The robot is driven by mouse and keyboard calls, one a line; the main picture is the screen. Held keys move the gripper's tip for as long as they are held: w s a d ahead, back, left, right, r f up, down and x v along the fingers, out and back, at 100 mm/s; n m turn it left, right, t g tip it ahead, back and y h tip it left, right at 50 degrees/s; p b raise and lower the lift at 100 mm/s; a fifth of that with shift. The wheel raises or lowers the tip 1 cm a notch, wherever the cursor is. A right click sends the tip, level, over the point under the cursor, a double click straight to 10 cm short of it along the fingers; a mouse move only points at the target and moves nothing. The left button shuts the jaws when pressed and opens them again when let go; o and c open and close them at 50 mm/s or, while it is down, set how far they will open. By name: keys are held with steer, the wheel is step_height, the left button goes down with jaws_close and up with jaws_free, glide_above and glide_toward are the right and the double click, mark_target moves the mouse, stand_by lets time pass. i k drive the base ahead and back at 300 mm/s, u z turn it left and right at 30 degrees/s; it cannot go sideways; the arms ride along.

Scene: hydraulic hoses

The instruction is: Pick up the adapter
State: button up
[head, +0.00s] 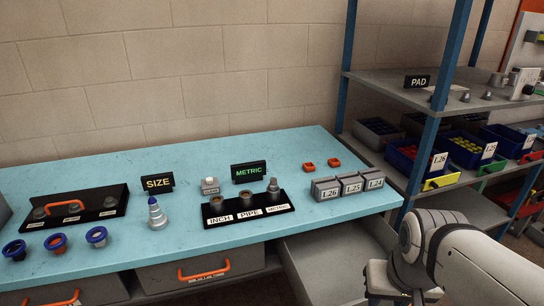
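No part is labelled as an adapter, so I cannot tell for certain which one it is. A small grey metal fitting (273,186) stands upright at the METRIC place of a black tray (285,209) on the blue bench. The tray's INCH and PIPE places hold short, grey, round parts (246,199) that look hollow on top. A stepped grey cone with blue bands (156,215) stands left of the tray. My white and grey arm (470,262) is at the lower right, in front of the shelves and away from these parts.
A SIZE sign (158,183) and a lit METRIC sign (249,171) stand behind. Blue and orange rings (56,243) lie at the left, near a black tray (112,212). Grey boxes (351,185) stand at the right. An open drawer (335,262) juts out below the bench.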

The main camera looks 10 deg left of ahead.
mark_target(273, 185)
steer(key=k, duration=1.3)
steer(key=u, duration=0.45)
steer(key=i, duration=1.05)
steer(key=u, duration=0.5)
steer(key=i, duration=0.75)
steer(key=z, duration=0.15)
